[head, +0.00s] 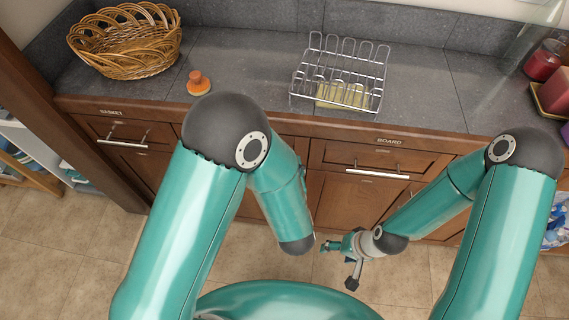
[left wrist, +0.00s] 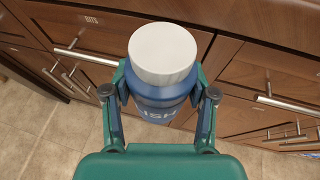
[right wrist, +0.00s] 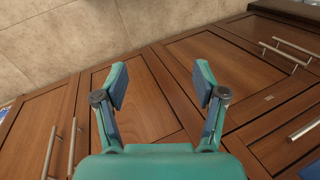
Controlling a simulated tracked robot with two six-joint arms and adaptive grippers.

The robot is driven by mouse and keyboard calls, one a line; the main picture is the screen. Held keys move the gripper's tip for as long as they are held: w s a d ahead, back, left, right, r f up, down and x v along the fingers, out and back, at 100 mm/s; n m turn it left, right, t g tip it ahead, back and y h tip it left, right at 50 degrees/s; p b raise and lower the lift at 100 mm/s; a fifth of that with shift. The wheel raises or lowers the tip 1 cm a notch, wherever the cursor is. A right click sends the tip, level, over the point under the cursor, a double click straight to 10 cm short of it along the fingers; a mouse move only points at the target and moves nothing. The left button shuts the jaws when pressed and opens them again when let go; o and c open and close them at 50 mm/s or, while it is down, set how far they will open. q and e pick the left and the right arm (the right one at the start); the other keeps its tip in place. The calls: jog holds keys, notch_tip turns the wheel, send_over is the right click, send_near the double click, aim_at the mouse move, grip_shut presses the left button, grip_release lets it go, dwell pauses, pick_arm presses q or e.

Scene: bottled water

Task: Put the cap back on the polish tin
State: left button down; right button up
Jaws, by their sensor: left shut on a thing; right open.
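The polish tin (left wrist: 160,108) is a blue cylinder with part of a white label, "ISH", showing. A wide white round top (left wrist: 163,52) sits on its upper end; I cannot tell if it is pressed fully down. My left gripper (left wrist: 160,88) is shut around the tin's sides, below the white top, and holds it in front of the drawers. In the head view the tin and left gripper are hidden behind my left arm. My right gripper (right wrist: 160,84) is open and empty in front of the cabinet doors; it also shows in the head view (head: 340,264).
The grey counter (head: 245,65) holds a wicker basket (head: 128,42), a small orange knobbed object (head: 199,83), a wire rack (head: 338,75) with a yellow thing in it, and red containers (head: 543,62) at right. Wooden drawers (head: 385,160) front it. The counter is bare between orange object and rack.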

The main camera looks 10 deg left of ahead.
dwell(0.3)
pick_arm(q)
jog(key=shift+a, duration=0.1)
jog(key=s+a+r+n+g+y, duration=0.2)
jog(key=a+n+g+y, duration=0.3)
jog(key=a, duration=1)
jog(key=n+y, duration=0.3)
